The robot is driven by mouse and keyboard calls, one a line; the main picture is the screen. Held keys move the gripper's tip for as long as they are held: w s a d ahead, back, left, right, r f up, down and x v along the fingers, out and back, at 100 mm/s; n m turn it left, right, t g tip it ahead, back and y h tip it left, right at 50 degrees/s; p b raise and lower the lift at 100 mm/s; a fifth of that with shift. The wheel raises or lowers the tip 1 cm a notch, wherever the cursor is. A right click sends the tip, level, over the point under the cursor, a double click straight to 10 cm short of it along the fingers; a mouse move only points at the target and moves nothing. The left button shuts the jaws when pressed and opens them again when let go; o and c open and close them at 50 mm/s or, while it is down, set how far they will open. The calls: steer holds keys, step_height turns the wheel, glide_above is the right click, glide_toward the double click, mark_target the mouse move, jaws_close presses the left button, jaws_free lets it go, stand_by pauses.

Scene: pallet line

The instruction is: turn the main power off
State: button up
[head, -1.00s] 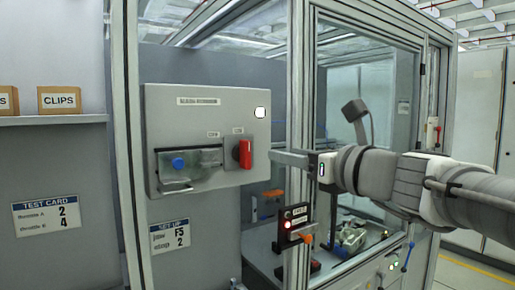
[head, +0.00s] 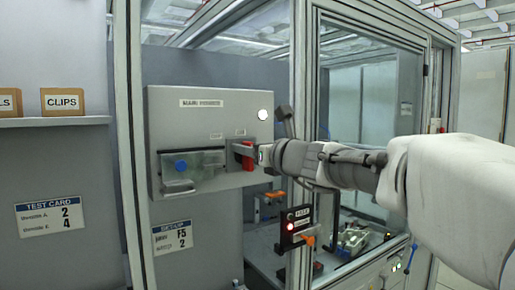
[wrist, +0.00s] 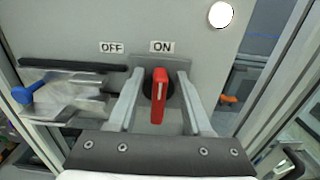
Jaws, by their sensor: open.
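The main power box (head: 215,105) is a grey wall box on the frame. Its red switch handle (wrist: 159,97) stands upright under the ON label (wrist: 161,47), with the OFF label (wrist: 111,47) to its left. In the head view the handle (head: 243,149) is partly hidden by my gripper (head: 254,153). In the wrist view my gripper (wrist: 160,80) is open, one finger on each side of the handle. I cannot tell whether either finger touches it. A round white lamp (wrist: 220,14) is lit on the box.
Left of the handle, a blue knob (head: 181,165) sits by a clear cover (head: 207,163). Below right, a small black panel (head: 297,226) has a red light and an orange lever. A glazed enclosure frame (head: 303,110) stands close to the right of the box.

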steer(key=shift+f, duration=0.1)
jaws_close()
